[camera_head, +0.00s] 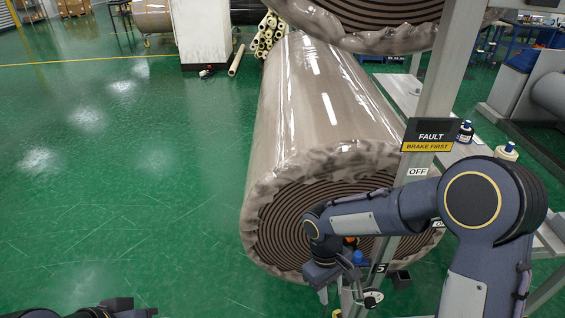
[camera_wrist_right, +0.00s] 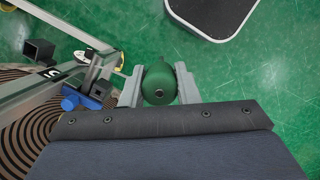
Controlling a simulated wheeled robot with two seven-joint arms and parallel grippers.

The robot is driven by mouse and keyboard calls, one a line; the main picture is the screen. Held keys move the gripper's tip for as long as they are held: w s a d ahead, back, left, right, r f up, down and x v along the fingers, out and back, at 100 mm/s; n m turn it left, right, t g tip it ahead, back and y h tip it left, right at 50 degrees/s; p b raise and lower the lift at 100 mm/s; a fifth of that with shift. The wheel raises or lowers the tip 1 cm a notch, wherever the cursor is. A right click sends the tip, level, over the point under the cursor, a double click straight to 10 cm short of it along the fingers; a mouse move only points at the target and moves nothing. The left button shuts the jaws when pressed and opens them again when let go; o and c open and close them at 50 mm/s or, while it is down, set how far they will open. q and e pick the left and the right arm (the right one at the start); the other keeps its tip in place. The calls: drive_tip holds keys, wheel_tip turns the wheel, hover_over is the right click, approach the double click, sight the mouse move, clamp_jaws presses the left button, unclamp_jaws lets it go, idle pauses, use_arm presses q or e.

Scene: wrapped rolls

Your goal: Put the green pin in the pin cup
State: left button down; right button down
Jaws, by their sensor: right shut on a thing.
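The green pin (camera_wrist_right: 159,84) shows in the right wrist view, seen end-on with a round face and a small hole in its centre. My right gripper (camera_wrist_right: 160,72) is shut on it, one finger on each side. In the head view my right gripper (camera_head: 335,292) is low in front of the big roll's end, beside the stand's post; the pin cannot be made out there. A dark, square, open-topped holder, perhaps the pin cup, is on the stand left of the pin in the wrist view (camera_wrist_right: 39,51) and right of the gripper in the head view (camera_head: 401,279). My left gripper is out of view.
A large wrapped roll (camera_head: 315,110) lies behind my right arm, with another above it. A blue part (camera_wrist_right: 88,95) on the stand is close to the gripper. Green floor is clear at left.

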drive_tip(key=w+d+f+m+y+b, duration=0.1)
drive_tip(key=w+d+f+m+b, duration=0.1)
drive_tip(key=w+d+f+m, duration=0.3)
drive_tip(key=w+d+m, duration=0.1)
drive_tip(key=d+m, duration=0.1)
drive_tip(key=d, duration=0.2)
drive_tip(key=shift+g+y, duration=0.3)
drive_tip(key=shift+f, duration=0.15)
